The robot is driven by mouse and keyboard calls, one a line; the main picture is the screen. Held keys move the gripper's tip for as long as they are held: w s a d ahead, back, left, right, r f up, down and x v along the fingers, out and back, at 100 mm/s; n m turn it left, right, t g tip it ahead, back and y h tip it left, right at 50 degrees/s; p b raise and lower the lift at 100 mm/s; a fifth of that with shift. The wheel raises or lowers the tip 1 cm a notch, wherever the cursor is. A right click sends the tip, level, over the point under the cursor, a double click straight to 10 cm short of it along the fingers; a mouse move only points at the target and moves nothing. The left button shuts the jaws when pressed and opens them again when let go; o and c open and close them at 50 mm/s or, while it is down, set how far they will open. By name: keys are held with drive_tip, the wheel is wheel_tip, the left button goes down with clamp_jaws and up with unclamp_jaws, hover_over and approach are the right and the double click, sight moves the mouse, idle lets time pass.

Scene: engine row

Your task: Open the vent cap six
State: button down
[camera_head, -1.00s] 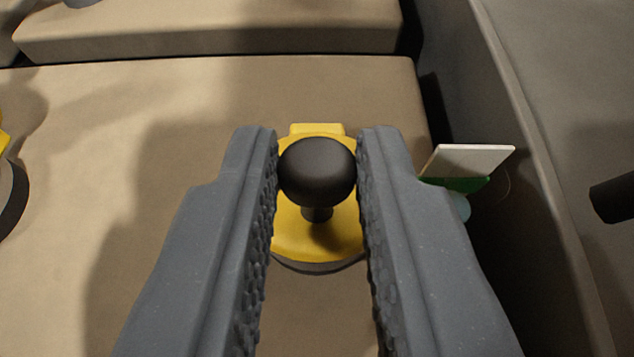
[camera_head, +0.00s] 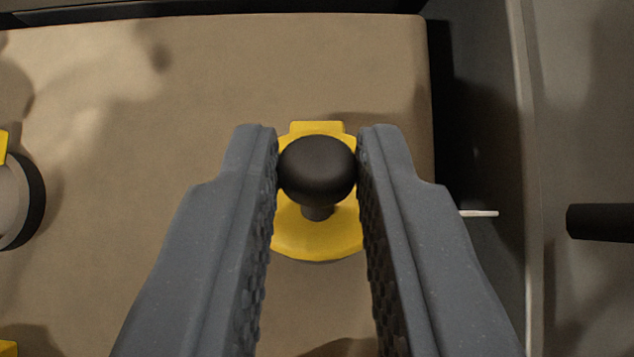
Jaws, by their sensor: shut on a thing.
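The vent cap (camera_head: 318,235) is a round yellow lid with a square tab at its far edge, on the tan block. A black round knob (camera_head: 317,168) stands on a short stem on it. My gripper (camera_head: 317,170) is shut on the knob, with one grey ridged finger at its left and one at its right. The fingers hide the lid's left and right edges. No number shows on the cap. I cannot tell whether the lid is lifted off its seat.
The tan block's top (camera_head: 200,90) is mostly clear around the cap. Another round grey-and-black fitting (camera_head: 18,200) with yellow on it is cut off at the left edge.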

drive_tip(key=shift+w+r+g+p, duration=0.45)
drive_tip(key=shift+w+g+p, duration=0.2)
drive_tip(key=shift+g, duration=0.15)
drive_tip(key=shift+w+f+g, duration=0.1)
drive_tip(key=shift+g, duration=0.2)
drive_tip(key=c, duration=1.3)
unclamp_jaws()
drive_tip(key=shift+c, duration=0.2)
